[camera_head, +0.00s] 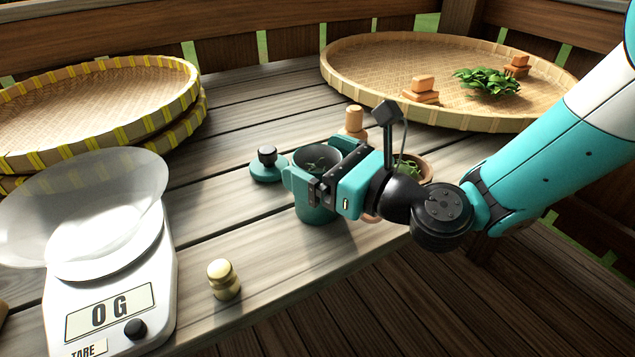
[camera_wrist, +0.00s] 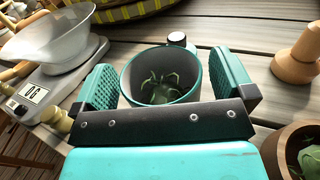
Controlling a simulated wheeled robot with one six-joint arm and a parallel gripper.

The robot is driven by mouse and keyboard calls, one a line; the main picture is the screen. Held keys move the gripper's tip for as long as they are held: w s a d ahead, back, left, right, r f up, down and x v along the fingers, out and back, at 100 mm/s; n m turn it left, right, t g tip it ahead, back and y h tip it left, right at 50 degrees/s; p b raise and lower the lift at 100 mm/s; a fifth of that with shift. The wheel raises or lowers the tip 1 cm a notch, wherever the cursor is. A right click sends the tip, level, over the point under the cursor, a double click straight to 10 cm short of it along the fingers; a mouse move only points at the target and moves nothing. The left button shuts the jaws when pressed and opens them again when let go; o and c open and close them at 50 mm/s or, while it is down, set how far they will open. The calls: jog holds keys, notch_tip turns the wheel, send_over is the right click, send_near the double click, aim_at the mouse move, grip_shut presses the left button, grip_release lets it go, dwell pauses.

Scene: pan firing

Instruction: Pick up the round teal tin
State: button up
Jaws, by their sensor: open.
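The round teal tin (camera_head: 317,212) stands open on the wooden table, its lid off. In the wrist view the tin (camera_wrist: 128,80) has dark green leaves inside. A teal lid with a black knob (camera_head: 267,168) lies on the table to the left of the tin. My gripper (camera_head: 304,180) is open at the tin's upper part. In the wrist view one finger of my gripper (camera_wrist: 165,85) is on each side of the tin, with a small gap visible at each side.
A scale (camera_head: 125,285) with a clear bowl stands at the left, reading 0 G. Stacked woven trays (camera_head: 150,75) lie behind it. A larger woven tray (camera_head: 360,75) is at the back right. A small brass weight (camera_head: 223,280) stands near the front edge. A clay pot (camera_wrist: 278,150) and wooden stamp (camera_wrist: 297,65) are close right.

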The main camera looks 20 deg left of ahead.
jog(key=shift+a, duration=0.2)
jog(key=c, duration=1.2)
jog(key=shift+r, duration=0.15)
notch_tip(320, 180, up, 20)
jog(key=p, duration=0.9)
